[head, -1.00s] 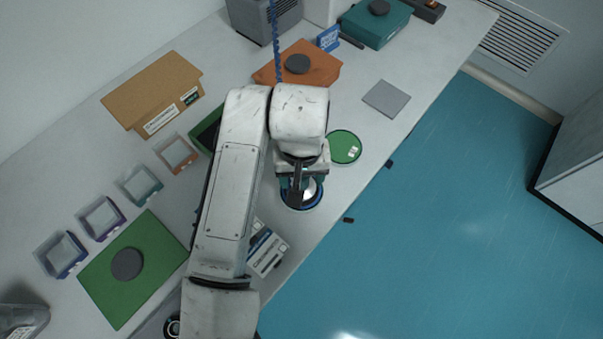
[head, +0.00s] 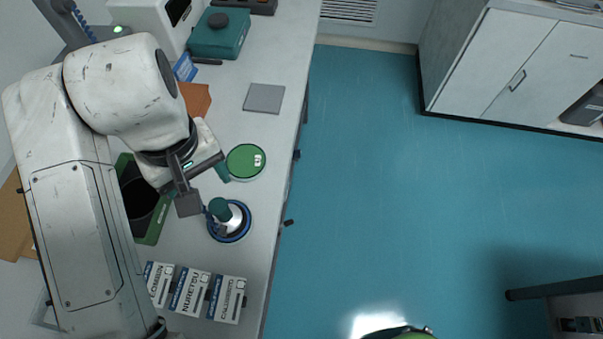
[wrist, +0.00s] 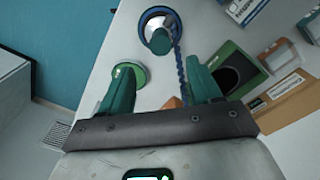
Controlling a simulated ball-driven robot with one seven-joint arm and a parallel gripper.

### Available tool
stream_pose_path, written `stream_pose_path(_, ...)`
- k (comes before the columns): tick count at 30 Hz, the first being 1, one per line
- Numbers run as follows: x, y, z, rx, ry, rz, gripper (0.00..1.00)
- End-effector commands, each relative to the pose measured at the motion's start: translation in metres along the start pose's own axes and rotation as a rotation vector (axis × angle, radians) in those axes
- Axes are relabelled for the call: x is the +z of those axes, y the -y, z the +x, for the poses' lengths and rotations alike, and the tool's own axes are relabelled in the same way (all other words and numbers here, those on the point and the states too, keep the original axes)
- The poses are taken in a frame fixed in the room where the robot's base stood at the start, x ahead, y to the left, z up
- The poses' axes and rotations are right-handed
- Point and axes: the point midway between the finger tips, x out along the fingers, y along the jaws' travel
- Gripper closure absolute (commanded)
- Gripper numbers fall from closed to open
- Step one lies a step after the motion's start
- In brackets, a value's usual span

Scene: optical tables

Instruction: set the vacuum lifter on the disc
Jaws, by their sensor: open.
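The vacuum lifter (head: 219,209) has a teal grip, a silver body and a coiled blue hose. It stands upright over a blue-rimmed round disc (head: 243,236) near the table's edge. In the wrist view the lifter (wrist: 158,41) is at the top, over the blue rim (wrist: 146,18), with the hose trailing down. Whether its cup touches the disc surface is hard to tell. My gripper (head: 205,188) is open and empty, just up and left of the lifter. In the wrist view its teal fingers (wrist: 161,80) are apart, with nothing between them.
A grey square plate (head: 264,98) is farther back. Several white boxes (head: 190,293) lie nearer on the table (head: 258,200). A green open bin (head: 152,232) is at left.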

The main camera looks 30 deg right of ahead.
Motion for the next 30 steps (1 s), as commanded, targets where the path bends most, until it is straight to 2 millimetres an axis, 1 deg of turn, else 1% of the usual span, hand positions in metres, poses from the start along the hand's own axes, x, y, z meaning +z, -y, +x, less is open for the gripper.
stream_pose_path(2,-0.001,-0.003,0.001,0.003,-0.003,0.004,0.37)
stream_pose_path(4,-0.005,-0.014,0.002,0.017,-0.02,0.021,0.37)
stream_pose_path(5,-0.008,-0.023,0.003,0.027,-0.031,0.033,0.37)
stream_pose_path(8,-0.021,-0.067,0.008,0.08,-0.095,0.086,0.37)
stream_pose_path(9,-0.027,-0.089,0.011,0.107,-0.126,0.11,0.37)
stream_pose_path(11,-0.032,-0.125,0.014,0.154,-0.174,0.143,0.37)
stream_pose_path(12,-0.034,-0.148,0.017,0.183,-0.204,0.16,0.37)
stream_pose_path(14,-0.034,-0.18,0.022,0.226,-0.241,0.179,0.37)
stream_pose_path(15,-0.033,-0.2,0.025,0.252,-0.263,0.187,0.37)
stream_pose_path(17,-0.028,-0.228,0.032,0.287,-0.288,0.194,0.37)
stream_pose_path(18,-0.022,-0.244,0.038,0.308,-0.298,0.195,0.37)
stream_pose_path(20,-0.013,-0.267,0.048,0.333,-0.31,0.193,0.37)
stream_pose_path(21,-0.004,-0.28,0.055,0.347,-0.313,0.189,0.37)
stream_pose_path(23,0.011,-0.297,0.068,0.359,-0.311,0.183,0.37)
stream_pose_path(24,0.022,-0.307,0.077,0.364,-0.305,0.176,0.37)
stream_pose_path(26,0.041,-0.318,0.093,0.361,-0.293,0.167,0.37)
stream_pose_path(27,0.055,-0.323,0.104,0.355,-0.28,0.16,0.37)
stream_pose_path(29,0.078,-0.328,0.121,0.336,-0.258,0.153,0.37)
stream_pose_path(30,0.095,-0.329,0.133,0.318,-0.241,0.149,0.37)
